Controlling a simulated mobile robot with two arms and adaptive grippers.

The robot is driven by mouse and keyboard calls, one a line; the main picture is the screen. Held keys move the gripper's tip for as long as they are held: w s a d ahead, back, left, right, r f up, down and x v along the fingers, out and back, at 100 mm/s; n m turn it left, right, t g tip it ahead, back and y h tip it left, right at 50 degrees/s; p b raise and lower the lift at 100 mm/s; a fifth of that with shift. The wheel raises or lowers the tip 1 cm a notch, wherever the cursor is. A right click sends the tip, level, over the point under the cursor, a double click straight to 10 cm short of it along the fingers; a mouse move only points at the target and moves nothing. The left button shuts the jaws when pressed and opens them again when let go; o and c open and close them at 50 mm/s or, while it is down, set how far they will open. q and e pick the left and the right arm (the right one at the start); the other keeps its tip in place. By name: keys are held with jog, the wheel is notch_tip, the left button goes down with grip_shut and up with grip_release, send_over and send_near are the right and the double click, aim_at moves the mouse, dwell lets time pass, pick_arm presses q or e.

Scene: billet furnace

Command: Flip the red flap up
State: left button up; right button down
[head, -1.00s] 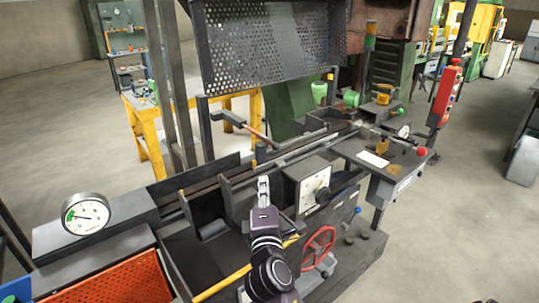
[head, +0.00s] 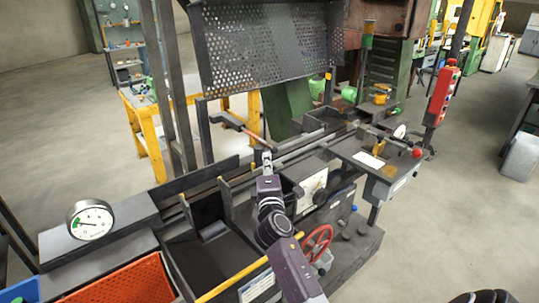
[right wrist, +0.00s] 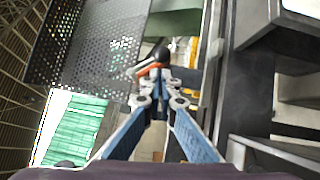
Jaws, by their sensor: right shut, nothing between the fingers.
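A thin red-orange piece (head: 251,134) sticks out from a dark bracket (head: 224,120) above the machine's bed in the head view. It is the likeliest red flap, but its flat shape is hard to make out. In the right wrist view an orange-red part (right wrist: 150,69) with a black knob (right wrist: 161,53) lies just beyond the fingertips. My right gripper (head: 264,156) is shut and empty, with its tips close below the free end of the red-orange piece. I cannot tell whether they touch. My left gripper is not in view.
A perforated dark screen (head: 270,50) hangs over the bed. A dial box (head: 314,186) and a red handwheel (head: 318,241) are right of my right arm. A round gauge (head: 90,219) and an orange crate (head: 120,284) are at left. A red control post (head: 440,95) stands right.

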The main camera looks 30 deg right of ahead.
jog(key=shift+w+d, duration=0.1)
jog(key=shift+d, duration=0.4)
